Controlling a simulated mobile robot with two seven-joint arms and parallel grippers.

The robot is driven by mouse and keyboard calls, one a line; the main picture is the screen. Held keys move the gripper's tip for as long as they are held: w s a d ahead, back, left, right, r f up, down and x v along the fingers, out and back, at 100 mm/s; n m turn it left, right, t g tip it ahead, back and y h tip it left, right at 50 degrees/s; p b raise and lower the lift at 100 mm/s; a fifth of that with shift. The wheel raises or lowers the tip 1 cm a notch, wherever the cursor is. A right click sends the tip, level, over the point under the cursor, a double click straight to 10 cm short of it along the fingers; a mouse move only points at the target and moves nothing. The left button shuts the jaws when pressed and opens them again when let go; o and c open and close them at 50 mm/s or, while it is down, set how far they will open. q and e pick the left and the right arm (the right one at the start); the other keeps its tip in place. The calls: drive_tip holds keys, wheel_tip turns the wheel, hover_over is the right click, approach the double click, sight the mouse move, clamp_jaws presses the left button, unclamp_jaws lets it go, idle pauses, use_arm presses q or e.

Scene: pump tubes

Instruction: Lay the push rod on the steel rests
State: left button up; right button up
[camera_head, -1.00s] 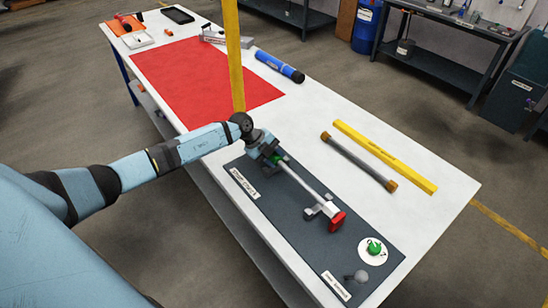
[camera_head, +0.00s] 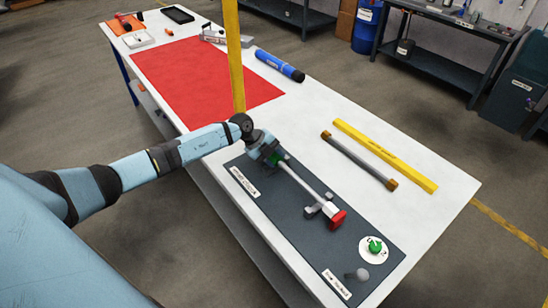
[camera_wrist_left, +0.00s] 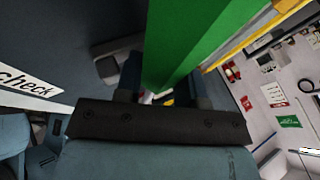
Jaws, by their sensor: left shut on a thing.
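The push rod is a pale rod (camera_head: 306,185) with a green end (camera_head: 278,159) and a red block end (camera_head: 338,220). It lies along the dark mat (camera_head: 285,228). My left gripper (camera_head: 273,157) is shut on the green end, which also fills the top of the left wrist view (camera_wrist_left: 195,35) between the fingers. A steel rest (camera_head: 313,211) shows beside and under the rod near the red end. I cannot tell whether the rod touches it. The other rest is mostly hidden by the gripper. My right gripper is out of view.
A green knob (camera_head: 375,246) on a white disc and a grey ball (camera_head: 362,275) sit at the mat's near end. A dark bar with brown ends (camera_head: 358,160) and a yellow bar (camera_head: 385,156) lie right of the mat. A yellow post (camera_head: 235,60) stands behind the gripper.

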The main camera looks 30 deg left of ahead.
use_arm(q)
drive_tip(key=shift+s+f, duration=0.15)
drive_tip(key=shift+f, duration=0.2)
